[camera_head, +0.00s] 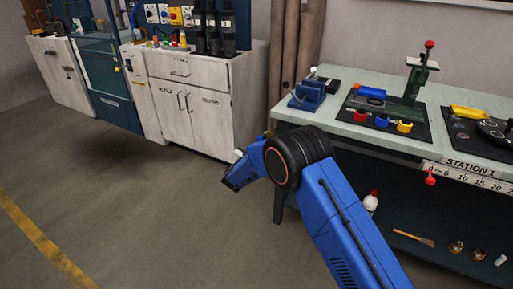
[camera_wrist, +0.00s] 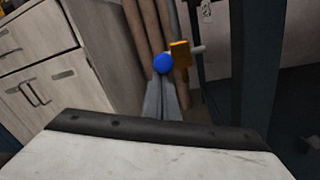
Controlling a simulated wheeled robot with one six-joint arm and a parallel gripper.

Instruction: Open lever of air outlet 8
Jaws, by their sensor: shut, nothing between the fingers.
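In the wrist view, my gripper (camera_wrist: 163,88) shows as two grey tapered fingers pressed together, shut and empty. A blue ball (camera_wrist: 163,64) is just beyond the fingertips in the picture. I cannot tell whether they touch it. Beside it, to the right, is a small orange block (camera_wrist: 180,54) with a pale stub (camera_wrist: 197,49) sticking out to the right. No number shows, so I cannot tell whether these belong to air outlet 8. In the head view my blue arm reaches up to the workbench's left end, and my fingers cannot be made out.
The workbench (camera_head: 342,127) stands on the right with a blue vise (camera_head: 309,95) near its left end. A white cabinet (camera_head: 200,85) stands behind, on the left. Brown vertical hangings (camera_head: 297,45) fill the gap between them. The floor (camera_head: 130,215) on the left is clear.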

